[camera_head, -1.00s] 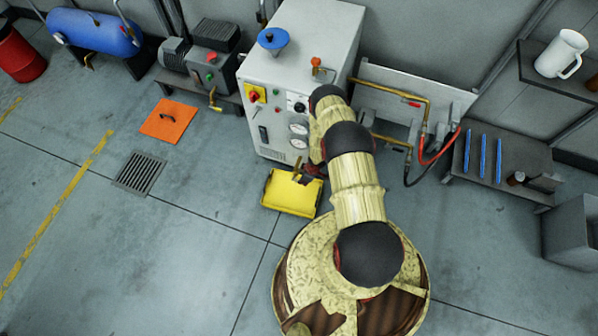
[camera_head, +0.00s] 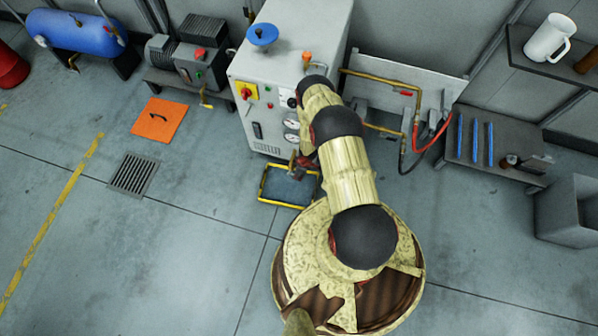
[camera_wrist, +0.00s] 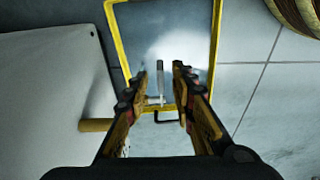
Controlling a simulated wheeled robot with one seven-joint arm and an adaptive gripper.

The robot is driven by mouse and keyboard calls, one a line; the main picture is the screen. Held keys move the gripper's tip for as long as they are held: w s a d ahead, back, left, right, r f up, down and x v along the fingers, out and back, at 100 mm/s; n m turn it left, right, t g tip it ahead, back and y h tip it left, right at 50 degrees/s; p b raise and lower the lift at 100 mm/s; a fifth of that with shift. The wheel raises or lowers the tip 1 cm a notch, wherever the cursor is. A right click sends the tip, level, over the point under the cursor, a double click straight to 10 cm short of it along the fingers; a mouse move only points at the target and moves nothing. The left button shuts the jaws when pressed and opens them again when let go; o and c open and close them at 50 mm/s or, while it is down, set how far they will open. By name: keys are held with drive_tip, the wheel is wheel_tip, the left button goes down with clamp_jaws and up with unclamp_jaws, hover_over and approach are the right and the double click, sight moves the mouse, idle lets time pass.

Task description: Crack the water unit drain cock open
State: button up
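The water unit is taken to be the pale cabinet (camera_head: 275,85) with gauges and a red-and-yellow switch. It also fills the left of the wrist view (camera_wrist: 55,90). A brass pipe stub (camera_wrist: 95,125) comes out of its side, low down. A thin pale lever (camera_wrist: 160,75), apparently the drain cock's, stands between the fingers and points up the picture. My gripper (camera_wrist: 163,72) is open around the lever, with gaps on both sides. In the head view my gripper (camera_head: 304,163) is partly hidden beside the cabinet. The valve body is mostly hidden by the fingers.
A yellow-rimmed tray (camera_head: 263,185) lies on the floor below the gripper; its inside looks grey and shiny, like liquid. A floor drain (camera_head: 134,173) and an orange mat (camera_head: 158,118) lie left. A low bench (camera_head: 466,158) with blue rods stands right.

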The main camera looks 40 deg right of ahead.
drive_tip(key=shift+r, duration=0.1)
wheel_tip(320, 180, up, 12)
drive_tip(key=s+d, duration=0.1)
drive_tip(key=shift+s, duration=0.2)
idle(0.5)
drive_tip(key=shift+d+f, duration=0.1)
drive_tip(key=shift+f, duration=0.1)
